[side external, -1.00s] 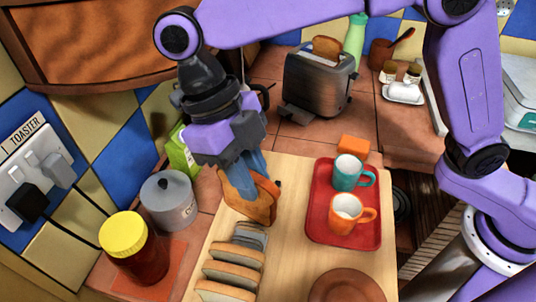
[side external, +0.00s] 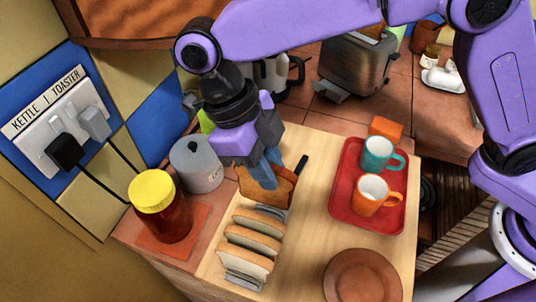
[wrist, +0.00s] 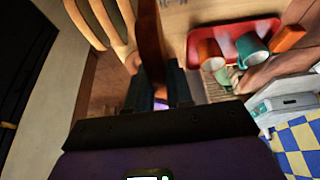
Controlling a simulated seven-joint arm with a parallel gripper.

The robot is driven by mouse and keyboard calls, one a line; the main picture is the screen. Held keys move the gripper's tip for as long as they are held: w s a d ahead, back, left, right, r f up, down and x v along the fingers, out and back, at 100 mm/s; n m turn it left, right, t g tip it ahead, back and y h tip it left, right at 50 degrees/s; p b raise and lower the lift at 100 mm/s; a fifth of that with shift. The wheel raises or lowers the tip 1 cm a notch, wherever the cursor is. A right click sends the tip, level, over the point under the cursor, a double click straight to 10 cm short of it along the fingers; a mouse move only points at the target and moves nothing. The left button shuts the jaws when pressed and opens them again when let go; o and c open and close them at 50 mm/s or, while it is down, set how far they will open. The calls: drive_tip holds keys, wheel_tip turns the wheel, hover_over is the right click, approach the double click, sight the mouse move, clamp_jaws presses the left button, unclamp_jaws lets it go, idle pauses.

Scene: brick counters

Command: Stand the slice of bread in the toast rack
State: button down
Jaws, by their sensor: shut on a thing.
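My gripper (side external: 262,176) is shut on a slice of bread (side external: 282,190), brown and toasted, gripped by its upper part. The slice is roughly upright, at the far end of the metal toast rack (side external: 243,281). The rack stands on the pale wooden board and holds several upright slices (side external: 247,243) in its nearer part. The held slice hides part of the rack's far end; I cannot tell whether its lower edge touches the rack. In the wrist view, the slice (wrist: 150,40) shows edge-on between my gripper's fingers (wrist: 157,90), with the racked slices (wrist: 103,22) to its left.
A dark-handled utensil (side external: 301,165) shows just behind the held slice. A grey canister (side external: 197,166) and a yellow-lidded jar (side external: 160,208) stand left. A red tray (side external: 343,205) with two mugs and a brown plate (side external: 362,279) are right. Board between rack and tray is clear.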

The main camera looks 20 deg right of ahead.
sight(268, 198)
drive_tip(key=shift+f, duration=4.65)
drive_tip(key=c, duration=0.9)
unclamp_jaws()
drive_tip(key=shift+r, duration=0.1)
drive_tip(key=v, duration=1.1)
drive_tip(key=shift+a+r, duration=0.15)
drive_tip(key=shift+r, duration=0.15)
drive_tip(key=shift+w, duration=0.1)
drive_tip(key=shift+r, duration=0.1)
